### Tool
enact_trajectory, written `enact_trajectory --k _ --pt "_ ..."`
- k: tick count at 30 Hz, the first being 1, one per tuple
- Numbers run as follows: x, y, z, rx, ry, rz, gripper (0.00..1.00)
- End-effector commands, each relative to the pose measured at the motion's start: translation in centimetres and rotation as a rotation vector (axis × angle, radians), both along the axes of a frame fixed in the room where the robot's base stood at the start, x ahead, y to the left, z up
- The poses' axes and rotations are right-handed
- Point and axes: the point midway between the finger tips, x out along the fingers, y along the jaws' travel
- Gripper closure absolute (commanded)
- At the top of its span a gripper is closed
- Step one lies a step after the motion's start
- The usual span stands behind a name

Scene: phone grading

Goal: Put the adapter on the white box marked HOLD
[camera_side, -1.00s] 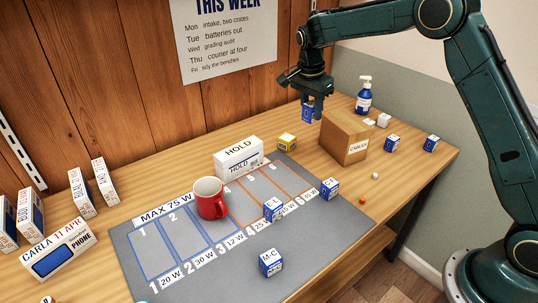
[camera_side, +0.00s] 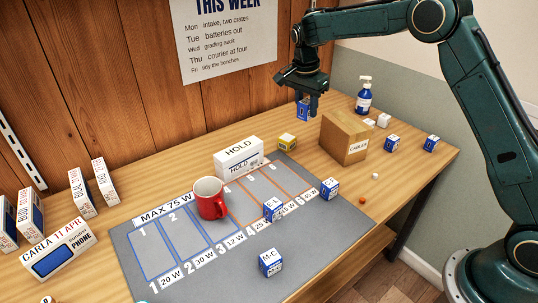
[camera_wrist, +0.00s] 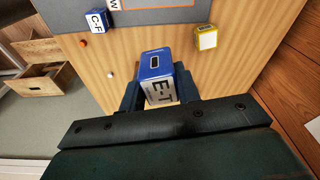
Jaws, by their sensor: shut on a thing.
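My gripper (camera_side: 307,99) is shut on a blue and white adapter (camera_side: 303,111) and holds it above the back of the table, left of the cardboard box. In the wrist view the adapter (camera_wrist: 157,72) sits between the two fingers, with a dark slot on its blue face and the letters "E-T" on its white side. The white box marked HOLD (camera_side: 238,155) stands at the back edge of the grey mat, to the left of my gripper. Nothing is seen on its top.
A yellow block (camera_side: 287,142) lies between the HOLD box and the cardboard CABLES box (camera_side: 345,138). A red mug (camera_side: 210,199) stands on the grey mat (camera_side: 215,275), with several blue adapters around. A blue pump bottle (camera_side: 364,96) stands behind the CABLES box.

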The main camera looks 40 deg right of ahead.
Motion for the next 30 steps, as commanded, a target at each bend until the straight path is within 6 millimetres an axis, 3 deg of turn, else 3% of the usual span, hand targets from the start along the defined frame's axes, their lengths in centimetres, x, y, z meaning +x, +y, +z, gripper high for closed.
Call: enact_trajectory --k 18,30 --pt "8.4 6.3 -1.3 -0.001 -0.002 0.696 0.9" --pt "11.9 10.6 -2.5 -0.001 -0.001 1.184 0.9"
